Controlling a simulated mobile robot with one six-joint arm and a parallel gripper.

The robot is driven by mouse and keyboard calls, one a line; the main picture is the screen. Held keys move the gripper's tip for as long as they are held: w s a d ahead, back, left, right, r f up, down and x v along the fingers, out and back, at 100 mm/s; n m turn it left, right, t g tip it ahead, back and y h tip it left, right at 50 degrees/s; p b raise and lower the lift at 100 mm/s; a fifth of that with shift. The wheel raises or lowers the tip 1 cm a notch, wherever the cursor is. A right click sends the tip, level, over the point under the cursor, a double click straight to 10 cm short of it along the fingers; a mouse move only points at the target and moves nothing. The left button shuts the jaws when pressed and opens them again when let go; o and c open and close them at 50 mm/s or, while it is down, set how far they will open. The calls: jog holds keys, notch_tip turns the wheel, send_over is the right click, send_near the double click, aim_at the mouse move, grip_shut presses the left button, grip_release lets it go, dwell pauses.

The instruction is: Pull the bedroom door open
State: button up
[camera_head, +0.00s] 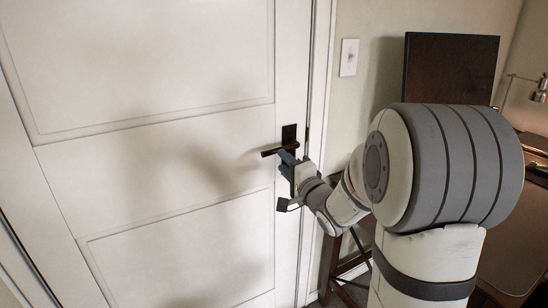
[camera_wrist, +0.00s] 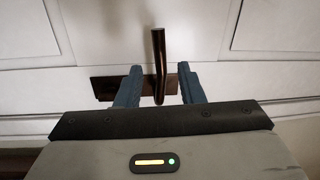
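The white panelled door (camera_head: 150,165) fills the left of the head view and looks shut in its frame. Its dark lever handle (camera_head: 279,148) sits near the right edge of the door, pointing left from a dark backplate (camera_head: 289,133). My gripper (camera_head: 285,162) is at the handle, just below and against it in the picture. In the wrist view the two blue fingers of my gripper (camera_wrist: 160,85) are apart, with the handle's lever (camera_wrist: 159,60) between them. A gap shows on each side of the lever. The backplate (camera_wrist: 104,88) lies behind the fingers.
A light switch (camera_head: 349,57) is on the wall right of the door frame (camera_head: 318,90). A dark panel (camera_head: 450,68), a lamp (camera_head: 540,90) and a brown desk (camera_head: 533,142) stand at the right, partly hidden by my arm. The door's front is clear at the left.

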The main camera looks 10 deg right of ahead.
aim_at(275, 153)
jog(key=x, duration=0.6)
jog(key=shift+w+a, duration=0.15)
jog(key=shift+w, duration=0.25)
jog(key=shift+c, duration=0.5)
grip_shut()
